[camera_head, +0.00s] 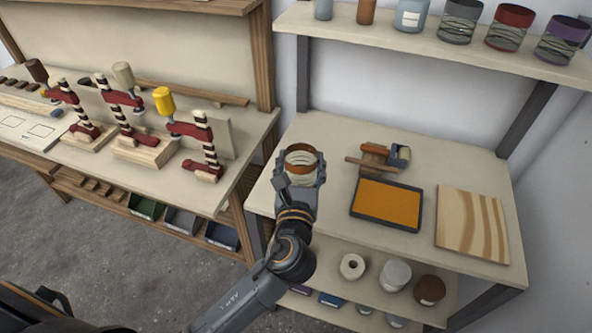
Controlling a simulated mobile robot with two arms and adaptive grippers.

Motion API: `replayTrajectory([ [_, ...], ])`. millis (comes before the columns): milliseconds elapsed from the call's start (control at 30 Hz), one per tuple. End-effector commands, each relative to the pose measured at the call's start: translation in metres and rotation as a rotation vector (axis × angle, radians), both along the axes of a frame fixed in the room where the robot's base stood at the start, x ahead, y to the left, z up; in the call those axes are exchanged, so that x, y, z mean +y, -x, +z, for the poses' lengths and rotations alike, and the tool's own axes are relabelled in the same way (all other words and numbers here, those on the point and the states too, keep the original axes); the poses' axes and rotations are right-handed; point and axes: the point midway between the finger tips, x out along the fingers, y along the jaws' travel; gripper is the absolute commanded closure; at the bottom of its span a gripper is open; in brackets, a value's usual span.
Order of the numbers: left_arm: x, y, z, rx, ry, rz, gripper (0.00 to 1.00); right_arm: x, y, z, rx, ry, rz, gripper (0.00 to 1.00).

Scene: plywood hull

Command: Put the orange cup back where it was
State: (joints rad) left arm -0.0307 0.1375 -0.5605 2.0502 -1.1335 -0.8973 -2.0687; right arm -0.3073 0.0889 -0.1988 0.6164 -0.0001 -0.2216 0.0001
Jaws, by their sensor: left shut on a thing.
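The orange cup (301,150), with an orange-brown rim and pale wavy lines, is held at the left edge of the light workbench (335,135). My left gripper (300,168) is shut on it from the near side. The gripper hides the cup's lower part, so I cannot tell whether it touches the bench. Cups with similar wavy lines stand on the upper shelf (400,44): a grey one (461,20), a red one (510,27) and a purple one (560,40). My right gripper is not in view.
On the bench are an orange tray (387,203), a brown tool (374,160) and a striped wood board (472,224). A lower shelf holds several rolls and cans (396,274). A second bench (200,178) with red clamps (125,100) stands at the left.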

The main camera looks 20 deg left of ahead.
Motion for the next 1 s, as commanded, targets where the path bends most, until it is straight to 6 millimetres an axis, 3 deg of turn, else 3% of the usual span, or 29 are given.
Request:
replayTrajectory([
  [100, 0.012, -0.026, -0.018, 0.001, -0.004, 0.001, 0.62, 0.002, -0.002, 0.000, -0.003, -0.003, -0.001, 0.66],
  [333, 0.024, -0.052, -0.055, -0.001, -0.001, -0.001, 0.62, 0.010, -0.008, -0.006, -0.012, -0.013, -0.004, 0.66],
  [567, 0.031, -0.065, -0.071, -0.001, -0.001, 0.000, 0.62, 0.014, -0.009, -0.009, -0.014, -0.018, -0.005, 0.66],
  [733, 0.029, -0.063, -0.095, 0.001, -0.001, -0.001, 0.62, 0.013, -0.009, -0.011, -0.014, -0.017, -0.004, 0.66],
  [1000, 0.029, -0.063, -0.099, 0.000, 0.001, -0.002, 0.62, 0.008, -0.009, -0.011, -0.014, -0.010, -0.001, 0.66],
])
